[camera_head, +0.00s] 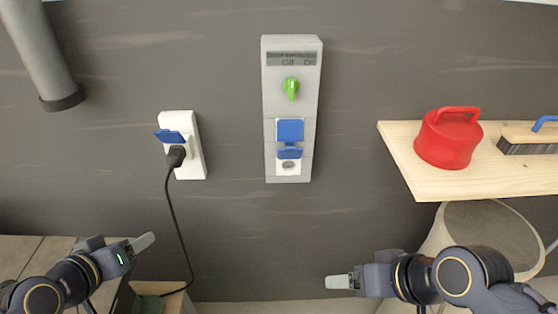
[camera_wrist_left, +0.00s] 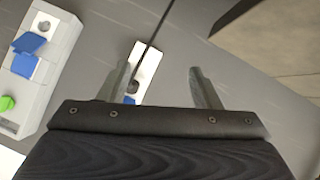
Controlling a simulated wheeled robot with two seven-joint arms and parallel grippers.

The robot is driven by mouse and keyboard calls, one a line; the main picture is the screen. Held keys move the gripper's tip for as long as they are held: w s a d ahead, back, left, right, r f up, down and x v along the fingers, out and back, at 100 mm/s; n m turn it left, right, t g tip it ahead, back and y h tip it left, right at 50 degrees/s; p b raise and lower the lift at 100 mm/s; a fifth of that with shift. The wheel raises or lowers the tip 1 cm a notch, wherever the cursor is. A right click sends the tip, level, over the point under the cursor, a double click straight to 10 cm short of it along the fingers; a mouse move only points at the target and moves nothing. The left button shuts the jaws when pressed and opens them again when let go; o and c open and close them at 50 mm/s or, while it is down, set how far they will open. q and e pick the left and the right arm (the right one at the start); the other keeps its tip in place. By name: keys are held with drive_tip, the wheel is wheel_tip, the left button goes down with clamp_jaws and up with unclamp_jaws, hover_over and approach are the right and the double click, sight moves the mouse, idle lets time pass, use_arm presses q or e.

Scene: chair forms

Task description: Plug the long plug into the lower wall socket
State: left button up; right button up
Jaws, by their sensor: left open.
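A black plug (camera_head: 176,156) sits in the white wall socket (camera_head: 194,160) at the left, under a raised blue flap. Its black cable hangs down. The grey wall panel (camera_head: 271,105) has an upper socket with a shut blue cover (camera_head: 290,130) and a lower socket (camera_head: 289,167) with its blue flap raised and nothing in it. My left gripper (camera_head: 143,242) is below and left of the plug, open and empty. In the left wrist view its fingers (camera_wrist_left: 160,88) are apart, with the white socket beyond them. My right gripper (camera_head: 340,282) is below the panel; its finger gap is hidden.
A green knob (camera_head: 291,88) sits on the panel above the sockets. A wooden shelf (camera_head: 405,160) at right holds a red lidded container (camera_head: 448,138) and a brush (camera_head: 530,138). A pale bin (camera_head: 440,240) stands under it. A grey pipe (camera_head: 38,50) is at upper left.

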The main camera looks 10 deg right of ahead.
sight(171, 169)
use_arm(q)
drive_tip(key=shift+w+d+r+m+t+y+b, duration=0.1)
drive_tip(key=shift+w+d+r+m+t+b, duration=0.3)
drive_tip(key=shift+w+d+t, duration=1.3)
drive_tip(key=shift+w+d+r+m+t+y+b, duration=0.15)
drive_tip(key=shift+w+d+m+t, duration=0.45)
drive_tip(key=shift+w, duration=1.95)
drive_tip(key=shift+w+d+r+m+t+y+b, duration=0.1)
drive_tip(key=shift+w+d+r+m+t+b, duration=0.3)
drive_tip(key=shift+w+d+t, duration=1.3)
drive_tip(key=shift+w+a+g, duration=0.3)
drive_tip(key=shift+w+a, duration=0.25)
drive_tip(key=shift+a, duration=0.2)
drive_tip(key=shift+w+d+p, duration=0.15)
drive_tip(key=shift+w+p, duration=0.15)
drive_tip(key=shift+w, duration=0.3)
drive_tip(key=w, duration=0.3)
drive_tip(key=shift+w+d+p, duration=0.3)
drive_tip(key=shift+d+p, duration=0.05)
drive_tip(key=shift+p, duration=0.05)
drive_tip(key=shift+w+d+f+b, duration=0.1)
drive_tip(key=shift+w+b, duration=0.25)
drive_tip(key=shift+w, duration=0.2)
drive_tip(key=shift+w+d+f+b, duration=0.1)
drive_tip(key=shift+w+b, duration=0.2)
drive_tip(key=shift+w, duration=0.2)
drive_tip(key=shift+w+d+r, duration=0.15)
drive_tip(key=shift+w, duration=0.75)
